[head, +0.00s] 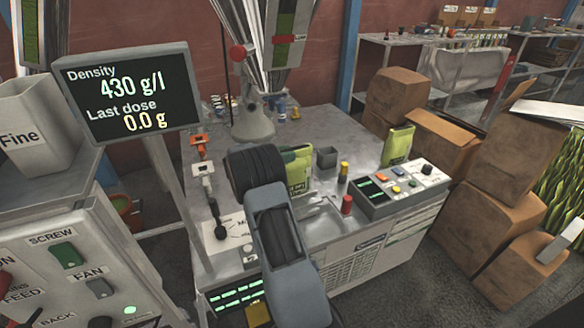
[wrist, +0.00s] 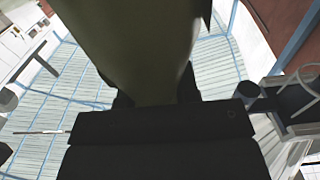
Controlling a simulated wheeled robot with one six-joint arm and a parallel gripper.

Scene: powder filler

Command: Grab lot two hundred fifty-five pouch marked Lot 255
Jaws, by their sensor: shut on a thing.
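My gripper (wrist: 155,98) is shut on an olive-green pouch (wrist: 130,45), which fills the top middle of the wrist view. In the head view my arm hides the gripper, and a green pouch (head: 298,170) shows just right of the arm, partly covered by it. It seems to be the held one. I cannot read a lot number on it, and I cannot tell whether it touches the table. A second green pouch (head: 398,146) stands upright at the right of the table, behind the control box, apart from my gripper.
The metal table (head: 320,120) also bears a grey cup (head: 327,157), a red-capped item (head: 347,204) and the control box (head: 403,187). The filler nozzle (head: 252,122) hangs behind my arm. A density display (head: 130,95) stands at left. Cardboard boxes (head: 515,155) crowd the right.

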